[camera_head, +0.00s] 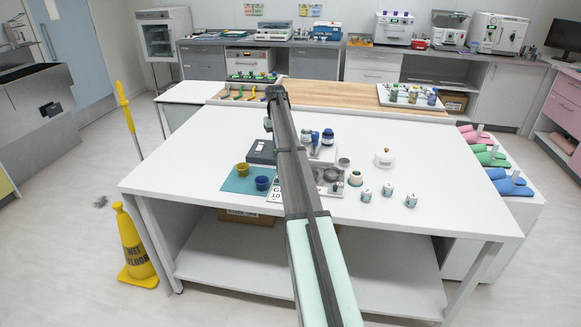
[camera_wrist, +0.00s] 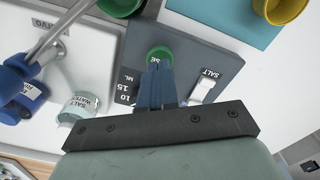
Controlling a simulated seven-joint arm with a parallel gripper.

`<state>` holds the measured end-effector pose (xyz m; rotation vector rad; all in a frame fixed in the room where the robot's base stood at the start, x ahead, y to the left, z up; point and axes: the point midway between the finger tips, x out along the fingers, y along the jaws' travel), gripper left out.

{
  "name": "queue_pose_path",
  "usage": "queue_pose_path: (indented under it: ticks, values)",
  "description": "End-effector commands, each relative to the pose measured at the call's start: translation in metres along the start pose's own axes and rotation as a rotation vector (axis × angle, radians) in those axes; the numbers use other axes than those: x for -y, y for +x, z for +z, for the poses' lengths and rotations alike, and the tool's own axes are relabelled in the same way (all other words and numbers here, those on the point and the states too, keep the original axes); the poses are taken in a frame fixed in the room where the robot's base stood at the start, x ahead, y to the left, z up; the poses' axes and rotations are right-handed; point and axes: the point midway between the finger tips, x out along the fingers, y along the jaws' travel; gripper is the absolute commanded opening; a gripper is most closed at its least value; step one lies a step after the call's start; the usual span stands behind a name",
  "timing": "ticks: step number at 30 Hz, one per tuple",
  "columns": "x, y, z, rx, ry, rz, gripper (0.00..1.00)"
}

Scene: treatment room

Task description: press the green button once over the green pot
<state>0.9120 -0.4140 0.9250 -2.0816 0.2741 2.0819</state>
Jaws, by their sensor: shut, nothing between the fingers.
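The green button (camera_wrist: 159,53) is a round green disc with a dark label, set on a dark grey panel (camera_wrist: 198,55). A green pot (camera_wrist: 120,5) is cut off at the top edge of the wrist view. In the head view, I cannot make out the button or the green pot; my arm blocks part of that area. My gripper (camera_wrist: 157,70) is shut and empty. Its fingertips overlap the near edge of the button in the wrist view; I cannot tell whether they touch it. The grey box (camera_head: 261,152) shows left of my arm in the head view.
A yellow pot (camera_head: 243,170) and a blue pot (camera_head: 262,183) stand on a blue mat (camera_head: 236,184). A bottle labelled salt water (camera_wrist: 80,106) stands left of the panel.

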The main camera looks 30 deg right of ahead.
Motion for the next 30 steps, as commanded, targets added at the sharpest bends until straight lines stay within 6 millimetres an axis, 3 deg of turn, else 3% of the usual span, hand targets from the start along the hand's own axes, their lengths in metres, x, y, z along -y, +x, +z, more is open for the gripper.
queue_pose_path:
  ticks: [30]
  values:
    - [0.0,0.018,0.0,0.0,0.0,0.0,0.0]
